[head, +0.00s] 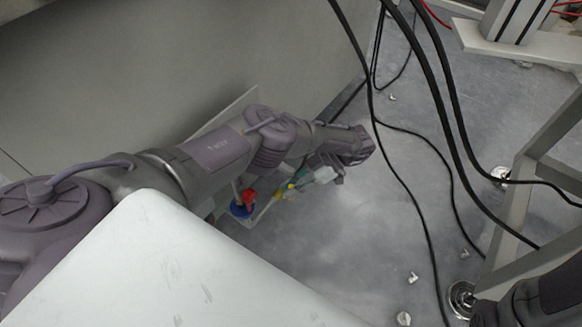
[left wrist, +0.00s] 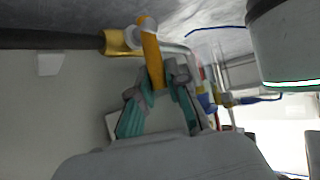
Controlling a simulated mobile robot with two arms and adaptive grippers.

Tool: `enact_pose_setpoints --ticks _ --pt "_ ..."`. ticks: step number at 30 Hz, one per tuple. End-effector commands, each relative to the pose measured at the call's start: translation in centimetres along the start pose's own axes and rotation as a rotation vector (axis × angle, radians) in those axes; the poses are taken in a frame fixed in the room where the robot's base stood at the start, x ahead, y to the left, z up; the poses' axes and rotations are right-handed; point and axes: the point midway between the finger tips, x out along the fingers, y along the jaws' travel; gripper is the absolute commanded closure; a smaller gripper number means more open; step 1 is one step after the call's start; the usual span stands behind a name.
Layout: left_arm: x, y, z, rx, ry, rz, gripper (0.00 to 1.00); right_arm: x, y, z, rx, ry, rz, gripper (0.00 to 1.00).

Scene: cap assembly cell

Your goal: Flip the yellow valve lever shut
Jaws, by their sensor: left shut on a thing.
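The yellow valve lever (left wrist: 153,62) stands out in the left wrist view, with its upper end at a brass valve body (left wrist: 120,42) on a dark pipe. My left gripper (left wrist: 162,85) has its teal-padded fingers on either side of the lever's lower end and is shut on it. In the head view, my left gripper (head: 299,181) reaches down beside the valve panel, with a small yellow part (head: 285,189) at its fingers. The arm hides much of the valve there. My right gripper is not seen.
A red knob (head: 250,197) and a blue round handle (head: 240,210) sit close to my left gripper. Black cables (head: 385,125) hang across the middle. A metal frame (head: 530,190) stands at right. Small bits lie on the grey floor (head: 350,240).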

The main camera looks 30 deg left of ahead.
Motion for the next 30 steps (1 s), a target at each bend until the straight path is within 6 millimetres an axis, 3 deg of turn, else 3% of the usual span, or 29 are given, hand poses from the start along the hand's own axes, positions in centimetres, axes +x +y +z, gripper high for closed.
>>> enact_pose_setpoints --ticks 3,4,8,20,26,30 --pt "0.0 0.0 0.1 0.001 -0.002 0.002 1.00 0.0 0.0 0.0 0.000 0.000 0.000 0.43" --pt "0.0 0.0 0.1 0.001 -0.002 0.002 0.81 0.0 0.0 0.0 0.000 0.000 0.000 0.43" --pt "0.0 0.0 0.1 0.000 -0.002 0.002 0.60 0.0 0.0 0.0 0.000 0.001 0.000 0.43" --pt "-0.3 0.1 -0.3 0.000 -0.003 0.002 0.59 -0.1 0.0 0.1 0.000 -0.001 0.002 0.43" --pt "-1.4 0.1 -2.3 0.001 -0.002 0.003 0.59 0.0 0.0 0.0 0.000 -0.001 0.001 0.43" --pt "-2.9 0.1 -4.6 0.000 -0.002 0.006 0.59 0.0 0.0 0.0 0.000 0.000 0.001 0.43"
